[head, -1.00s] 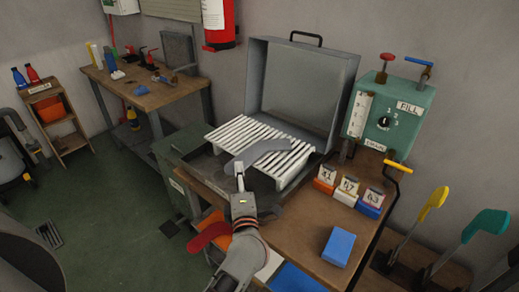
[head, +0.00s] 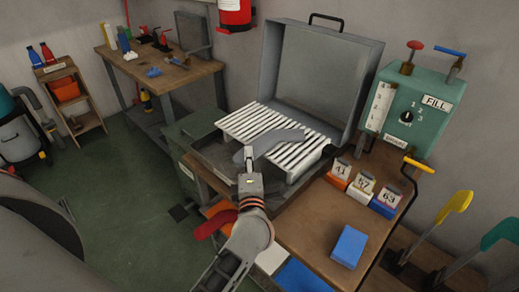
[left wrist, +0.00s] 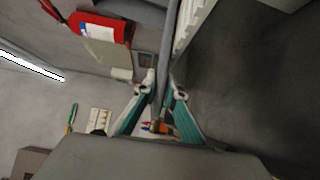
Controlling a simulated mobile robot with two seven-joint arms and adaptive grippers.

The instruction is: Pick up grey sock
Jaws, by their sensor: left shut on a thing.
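The grey sock (head: 282,137) is a flat, slightly bent strip in the head view. It lies across the view of the white slatted rack (head: 250,117); I cannot tell whether it touches the slats. My left gripper (head: 249,156) is shut on the sock's near left end. In the left wrist view the sock (left wrist: 168,48) shows edge-on as a narrow grey band between the two fingertips of the left gripper (left wrist: 162,93). My right gripper is not in view.
The rack sits before an upright grey lid (head: 320,80). A green FILL panel (head: 420,115), numbered card boxes (head: 361,189) and a blue block (head: 349,246) stand to the right. A red flat piece (head: 214,223) lies left of my arm. Green floor is open at left.

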